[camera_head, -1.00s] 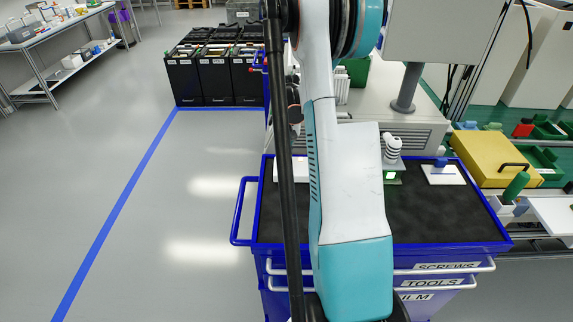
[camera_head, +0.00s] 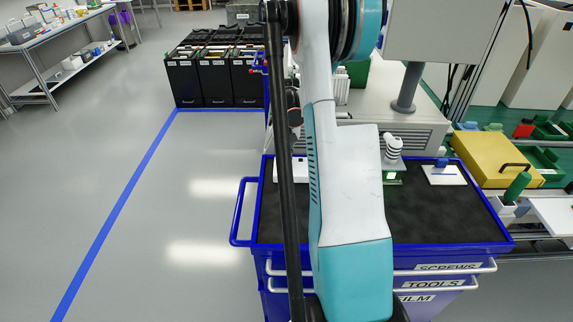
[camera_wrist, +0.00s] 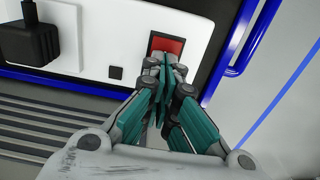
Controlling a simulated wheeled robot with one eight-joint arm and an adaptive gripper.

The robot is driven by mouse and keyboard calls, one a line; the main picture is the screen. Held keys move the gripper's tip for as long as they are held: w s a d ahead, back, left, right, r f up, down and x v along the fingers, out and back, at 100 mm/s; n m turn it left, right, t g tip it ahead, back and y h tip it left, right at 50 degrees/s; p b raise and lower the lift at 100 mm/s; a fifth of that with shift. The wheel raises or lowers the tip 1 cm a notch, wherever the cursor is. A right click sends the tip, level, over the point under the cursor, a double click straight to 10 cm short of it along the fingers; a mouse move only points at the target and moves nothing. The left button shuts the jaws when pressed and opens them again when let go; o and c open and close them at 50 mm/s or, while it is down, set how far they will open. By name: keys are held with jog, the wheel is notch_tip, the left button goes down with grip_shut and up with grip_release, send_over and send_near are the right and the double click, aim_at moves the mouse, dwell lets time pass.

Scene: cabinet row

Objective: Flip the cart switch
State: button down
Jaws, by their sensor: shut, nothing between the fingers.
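The cart (camera_head: 450,215) has a blue frame and a dark top. A white power strip (camera_head: 288,170) lies at its back left, partly hidden behind my arm. In the wrist view, the white strip (camera_wrist: 105,20) carries a red rocker switch (camera_wrist: 166,44) in a dark frame near its right end. My gripper (camera_wrist: 165,68) is shut and empty. Its fingertips overlap the lower edge of the switch in the picture; I cannot tell whether they touch it. In the head view, the gripper is hidden behind my arm.
A black plug (camera_wrist: 32,38) sits in the strip left of the switch. The cart's blue side handle (camera_wrist: 245,45) is close on the gripper's right. A robot-like white device (camera_head: 393,150) and a small white plate (camera_head: 443,176) stand on the cart. Floor left of the cart is clear.

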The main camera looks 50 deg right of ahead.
jog(key=shift+r+p, duration=2)
jog(key=shift+r, duration=1.55)
